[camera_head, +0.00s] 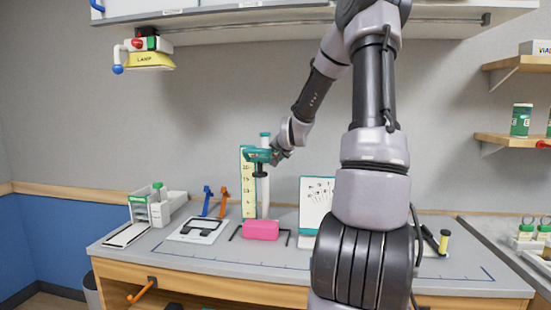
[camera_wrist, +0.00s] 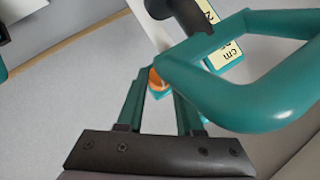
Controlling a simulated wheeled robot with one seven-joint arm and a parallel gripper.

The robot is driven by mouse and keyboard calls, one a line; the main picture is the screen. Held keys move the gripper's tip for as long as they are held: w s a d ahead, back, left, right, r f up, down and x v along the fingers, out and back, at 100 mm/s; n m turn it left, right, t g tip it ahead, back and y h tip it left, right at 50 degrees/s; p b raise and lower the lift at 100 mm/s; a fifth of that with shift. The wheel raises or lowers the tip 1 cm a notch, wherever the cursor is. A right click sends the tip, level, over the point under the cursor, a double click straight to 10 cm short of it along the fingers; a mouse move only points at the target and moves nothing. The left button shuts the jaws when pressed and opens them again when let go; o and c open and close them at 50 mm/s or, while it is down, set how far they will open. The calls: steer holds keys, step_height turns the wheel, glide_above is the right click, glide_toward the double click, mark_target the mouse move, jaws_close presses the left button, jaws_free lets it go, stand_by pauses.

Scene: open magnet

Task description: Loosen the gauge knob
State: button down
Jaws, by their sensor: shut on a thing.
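The height gauge has a yellow scale (camera_head: 249,185) with dark numbers beside a white post (camera_head: 264,196), standing on the bench. A teal carriage (camera_head: 257,156) sits high on the post with a dark part below it. The teal handle loop (camera_wrist: 265,105) of the carriage fills the right of the wrist view. My gripper (camera_head: 276,156) is at the right side of the carriage. In the wrist view my fingers (camera_wrist: 158,76) are close together around a small orange round piece, which appears to be the gauge knob (camera_wrist: 156,84). Its far side is hidden.
A pink block (camera_head: 261,230) on a dark stand is in front of the gauge. Blue and orange clamps (camera_head: 223,200) and a white tray (camera_head: 198,230) are at left. A white board (camera_head: 317,205) stands right. A yellow lamp (camera_head: 149,61) hangs upper left.

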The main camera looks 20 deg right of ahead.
steer(key=shift+w+a+r+n+g+h, duration=0.1)
steer(key=shift+a+n+g+h, duration=0.15)
steer(key=shift+n+h, duration=0.3)
steer(key=shift+g, duration=0.35)
steer(key=shift+d+n+h, duration=0.1)
steer(key=shift+n+h, duration=0.35)
steer(key=c, duration=0.6)
jaws_free()
steer(key=shift+o, duration=0.2)
steer(key=shift+d+m+t+y, duration=0.2)
steer(key=shift+m+t+y, duration=0.6)
steer(key=shift+m+y, duration=0.25)
